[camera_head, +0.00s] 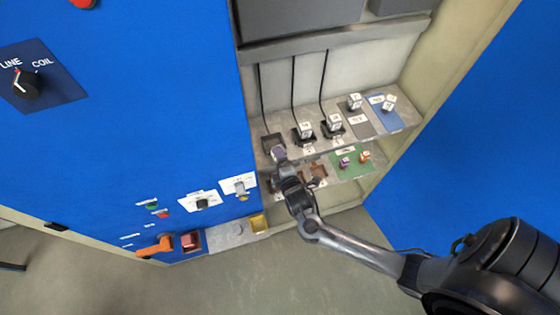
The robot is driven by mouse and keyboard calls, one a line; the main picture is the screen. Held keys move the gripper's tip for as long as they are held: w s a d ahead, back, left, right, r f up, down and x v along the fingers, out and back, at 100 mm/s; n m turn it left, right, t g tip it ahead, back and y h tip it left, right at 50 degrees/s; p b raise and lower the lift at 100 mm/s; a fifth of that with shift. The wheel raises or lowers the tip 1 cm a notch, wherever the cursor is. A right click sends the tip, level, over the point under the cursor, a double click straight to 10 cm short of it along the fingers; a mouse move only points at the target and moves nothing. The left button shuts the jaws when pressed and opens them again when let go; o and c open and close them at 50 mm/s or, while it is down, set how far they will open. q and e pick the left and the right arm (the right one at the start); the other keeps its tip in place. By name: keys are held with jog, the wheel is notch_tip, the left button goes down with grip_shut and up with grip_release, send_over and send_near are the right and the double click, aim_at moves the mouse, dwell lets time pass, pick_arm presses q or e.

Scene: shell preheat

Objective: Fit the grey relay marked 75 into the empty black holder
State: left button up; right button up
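The black holder (273,141) at the left end of the upper shelf shows no white relay top, unlike the two holders beside it. My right gripper (280,161) reaches in from the right, just in front of and below this holder. A small purplish-grey block (278,152) shows between its fingertips, and the fingers look shut on it. I cannot read a mark on it. Whether it touches the holder is unclear. A white-topped relay (355,101) stands by the grey pad (364,127); its mark is too small to read. My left gripper is not in view.
White-topped relays fill two black holders (304,141) to the right. Another relay (389,102) stands on a blue pad (379,116). A blue panel (130,110) borders the left.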

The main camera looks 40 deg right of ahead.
jog(key=shift+f, duration=0.25)
jog(key=o, duration=1)
jog(key=shift+r, duration=0.1)
